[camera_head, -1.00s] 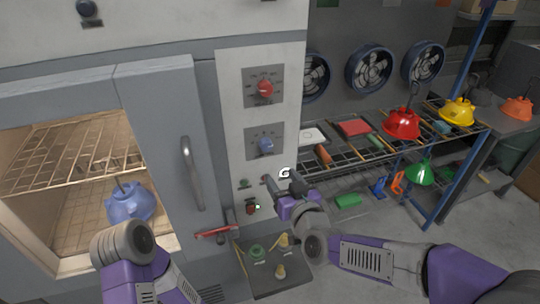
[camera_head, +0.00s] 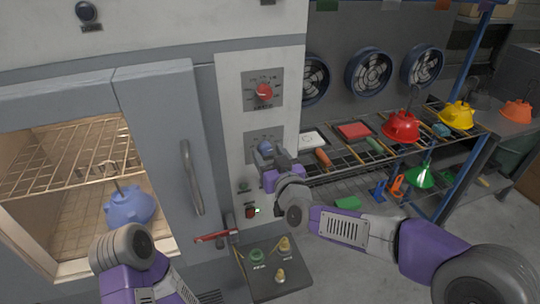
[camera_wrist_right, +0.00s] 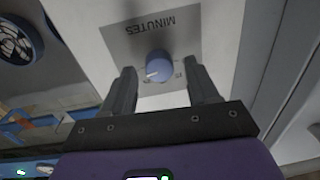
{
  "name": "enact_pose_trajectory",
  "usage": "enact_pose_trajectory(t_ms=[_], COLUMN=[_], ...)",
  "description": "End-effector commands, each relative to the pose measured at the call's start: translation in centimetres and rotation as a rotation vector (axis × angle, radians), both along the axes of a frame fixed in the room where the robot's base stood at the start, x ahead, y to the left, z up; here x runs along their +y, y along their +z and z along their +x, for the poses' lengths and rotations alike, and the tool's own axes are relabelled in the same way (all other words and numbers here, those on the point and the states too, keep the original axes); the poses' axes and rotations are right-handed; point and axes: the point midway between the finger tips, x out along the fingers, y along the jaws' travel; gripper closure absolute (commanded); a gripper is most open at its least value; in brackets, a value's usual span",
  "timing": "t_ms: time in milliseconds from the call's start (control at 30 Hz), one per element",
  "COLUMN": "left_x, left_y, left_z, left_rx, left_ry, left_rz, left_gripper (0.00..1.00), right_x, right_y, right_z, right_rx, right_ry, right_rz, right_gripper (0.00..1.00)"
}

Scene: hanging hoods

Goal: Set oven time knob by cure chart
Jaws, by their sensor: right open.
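The blue time knob (camera_head: 265,146) sits on its grey dial plate on the oven's white control panel, below the red knob (camera_head: 264,92). In the right wrist view the blue knob (camera_wrist_right: 159,65) has a white pointer mark, and its plate reads MINUTES. My right gripper (camera_head: 270,158) is open in front of the blue knob. In the wrist view its fingers (camera_wrist_right: 162,90) stand on either side below the knob, apart from it. My left arm shows at the lower left, but its fingers are not visible. No cure chart can be made out.
The oven (camera_head: 160,130) is open at the left, with a blue hood (camera_head: 129,206) hanging inside. A red-handled lever (camera_head: 215,236) and a small button box (camera_head: 268,270) lie below the panel. A rack with red (camera_head: 401,126), yellow and green hoods stands at the right.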

Motion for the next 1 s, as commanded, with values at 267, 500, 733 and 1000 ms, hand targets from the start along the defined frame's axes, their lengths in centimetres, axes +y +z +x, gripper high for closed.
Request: enact_pose_trajectory(t_ms=[267, 500, 733, 1000], left_x=[0.00, 0.00, 0.00, 0.00], left_y=[0.00, 0.00, 0.10, 0.44], left_z=[0.00, 0.00, -0.01, 0.00], left_rx=[0.000, 0.000, 0.000, 0.000], left_ry=[0.000, 0.000, 0.000, 0.000], left_rz=[0.000, 0.000, 0.000, 0.000], left_gripper=[0.57, 0.57, 0.57, 0.57], right_x=[-0.04, -0.02, -0.03, 0.04], right_y=[0.01, 0.01, 0.03, 0.10], right_z=[-0.02, -0.03, -0.02, -0.04], right_rx=[0.000, 0.000, -0.016, -0.071], right_ry=[-0.001, 0.000, -0.001, 0.000], right_rz=[0.000, -0.001, -0.051, -0.217], right_gripper=[0.74, 0.97, 0.97, 0.97])
